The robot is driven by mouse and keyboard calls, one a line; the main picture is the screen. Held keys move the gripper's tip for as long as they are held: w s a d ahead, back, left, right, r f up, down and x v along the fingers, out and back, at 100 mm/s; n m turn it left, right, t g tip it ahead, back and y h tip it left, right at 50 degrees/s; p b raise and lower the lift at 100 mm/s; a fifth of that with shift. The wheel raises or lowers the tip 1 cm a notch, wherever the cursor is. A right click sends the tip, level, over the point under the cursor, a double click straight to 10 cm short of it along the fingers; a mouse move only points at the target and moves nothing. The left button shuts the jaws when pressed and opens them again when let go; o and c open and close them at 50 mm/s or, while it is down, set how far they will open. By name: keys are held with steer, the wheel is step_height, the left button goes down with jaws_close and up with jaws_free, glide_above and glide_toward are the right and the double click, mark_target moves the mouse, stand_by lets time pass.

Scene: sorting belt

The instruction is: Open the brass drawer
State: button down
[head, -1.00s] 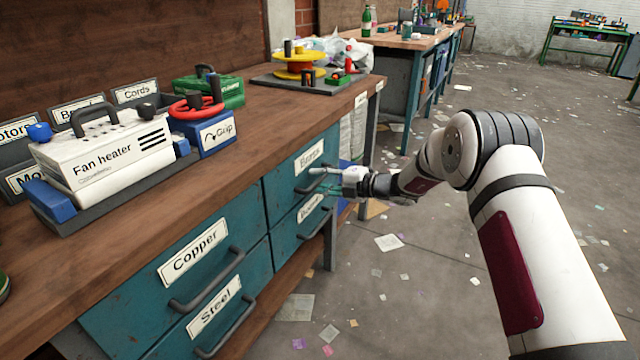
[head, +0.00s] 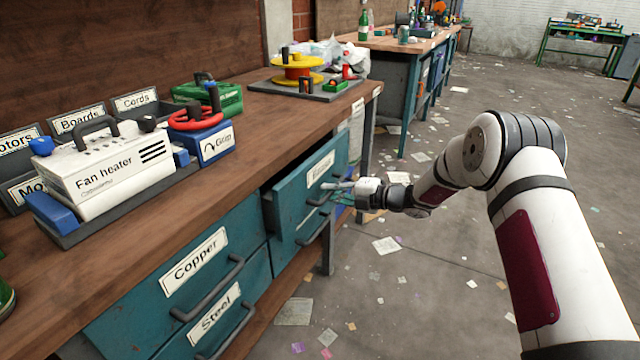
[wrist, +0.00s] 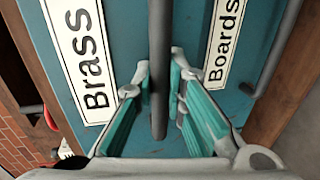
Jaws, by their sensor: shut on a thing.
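The brass drawer (head: 290,190) is the teal upper-right drawer under the bench. It stands partly pulled out, with a dark gap along its left side. Its label reads "Brass" in the wrist view (wrist: 78,55). My gripper (head: 335,187) is at the front of this drawer. In the wrist view my gripper (wrist: 159,82) has its two teal-padded fingers on either side of the dark bar handle (wrist: 159,30), shut on it. The drawer's inside is hidden from both views.
Below is a drawer labelled "Boards" (wrist: 224,42), closed. Drawers "Copper" (head: 175,285) and "Steel" (head: 215,320) are closed at left. The floor (head: 430,290) right of the drawers has scattered papers.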

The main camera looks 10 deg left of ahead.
steer(key=f+p+v, duration=0.2)
steer(key=p+v, duration=0.1)
steer(key=v, duration=0.8)
steer(key=d+f+p+v, duration=0.1)
steer(key=f+p+v, duration=0.2)
steer(key=v, duration=0.9)
steer(key=shift+s+d+p, duration=0.2)
steer(key=shift+d+p, duration=0.1)
steer(key=shift+p, duration=0.25)
steer(key=shift+r, duration=0.1)
steer(key=c, duration=1.6)
jaws_free()
steer(key=v, duration=1.2)
